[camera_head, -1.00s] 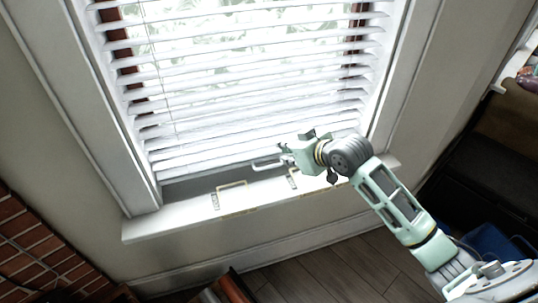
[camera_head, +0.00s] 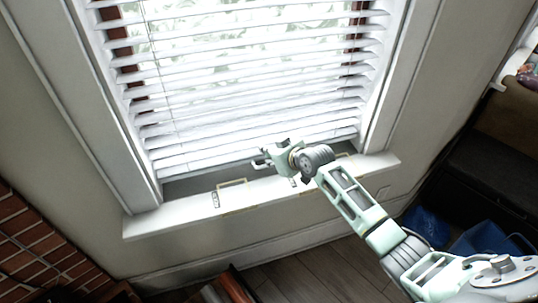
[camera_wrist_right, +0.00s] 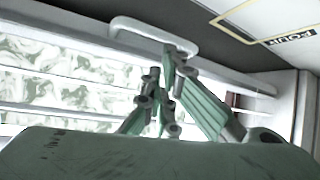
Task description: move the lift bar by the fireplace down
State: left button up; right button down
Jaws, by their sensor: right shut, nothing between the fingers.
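The lift bar, a white U-shaped handle (camera_wrist_right: 150,30), shows at the top of the right wrist view, by the lower edge of the white blinds (camera_head: 250,90). In the head view my gripper makes it hard to tell apart. My right gripper (camera_head: 264,160) is at the lower edge of the blinds, just above the sill. In the right wrist view its green and grey fingers (camera_wrist_right: 170,62) are shut with nothing between them. Their tips overlap the handle in the picture; I cannot tell whether they touch it. My left gripper is not in view.
The white window sill (camera_head: 160,221) has thin yellowish outlines and small labels on it. A red brick surface (camera_head: 40,250) is at lower left. Dark furniture (camera_head: 490,165) and blue things (camera_head: 480,238) are at right. Dark wooden floor lies below the sill.

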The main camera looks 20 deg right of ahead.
notch_tip(320, 180, down, 5)
jog(key=b, duration=0.3)
jog(key=shift+s, duration=0.1)
